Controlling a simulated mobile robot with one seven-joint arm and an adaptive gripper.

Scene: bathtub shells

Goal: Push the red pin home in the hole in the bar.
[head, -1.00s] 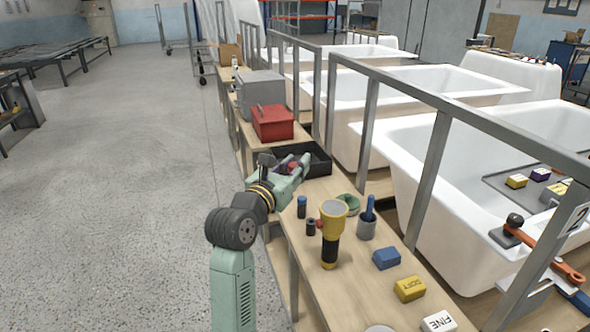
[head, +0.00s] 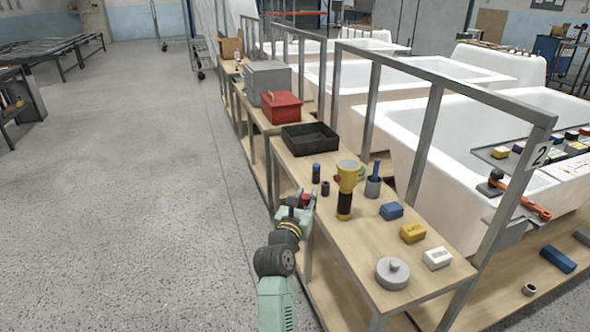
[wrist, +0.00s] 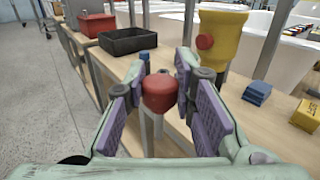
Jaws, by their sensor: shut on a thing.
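The red pin (wrist: 159,92) shows in the wrist view as a rounded red head between the purple finger pads. My gripper (wrist: 160,100) is shut on it; its lower part is hard to make out. In the head view my gripper (head: 306,203) is beside the left edge of the wooden bench, with a bit of red between its fingers. Grey metal bars (head: 448,86) form a frame between the bench and the tubs. I see no hole in them, and cannot tell which bar is the task's.
Floor to the left is clear.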

